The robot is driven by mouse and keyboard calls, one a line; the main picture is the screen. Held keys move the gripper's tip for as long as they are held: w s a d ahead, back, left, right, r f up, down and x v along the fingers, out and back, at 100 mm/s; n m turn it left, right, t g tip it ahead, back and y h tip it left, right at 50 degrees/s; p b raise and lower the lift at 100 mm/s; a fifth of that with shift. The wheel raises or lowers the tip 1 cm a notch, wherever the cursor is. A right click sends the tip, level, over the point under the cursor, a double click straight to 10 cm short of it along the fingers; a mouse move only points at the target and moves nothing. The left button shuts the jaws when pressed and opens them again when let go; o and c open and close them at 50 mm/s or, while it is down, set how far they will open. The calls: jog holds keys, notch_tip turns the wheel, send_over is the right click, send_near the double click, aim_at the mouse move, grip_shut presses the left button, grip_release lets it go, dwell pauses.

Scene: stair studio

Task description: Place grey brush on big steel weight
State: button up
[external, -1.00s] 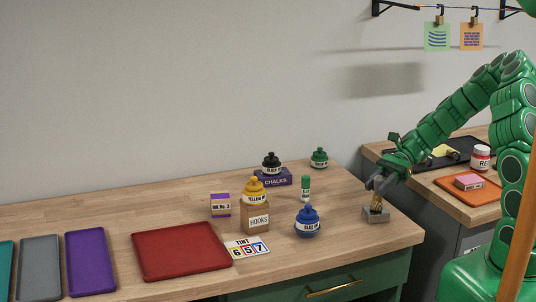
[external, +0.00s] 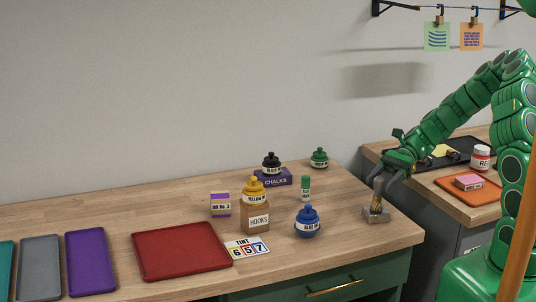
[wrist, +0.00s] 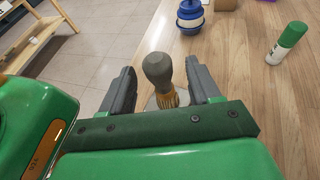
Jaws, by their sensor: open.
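The grey brush (external: 378,193) stands upright on the big steel weight (external: 376,216), a grey block near the right end of the wooden desk. Its grey handle points up and its tan bristles are at the bottom. In the wrist view the brush (wrist: 158,70) stands between the two fingers, with a gap on each side. My gripper (external: 392,175) is open, just above and right of the brush in the external view; it also shows in the wrist view (wrist: 160,88). The weight is mostly hidden below the brush in the wrist view.
A blue bottle (external: 307,223) and a green-capped tube (external: 305,188) stand left of the weight. A yellow bottle (external: 254,188) sits on a Hooks box (external: 256,217). A red tray (external: 180,250) lies further left. A side table holds an orange tray (external: 460,191).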

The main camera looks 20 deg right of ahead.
jog(key=v, duration=1)
jog(key=shift+s+r, duration=0.1)
jog(key=shift+r, duration=0.05)
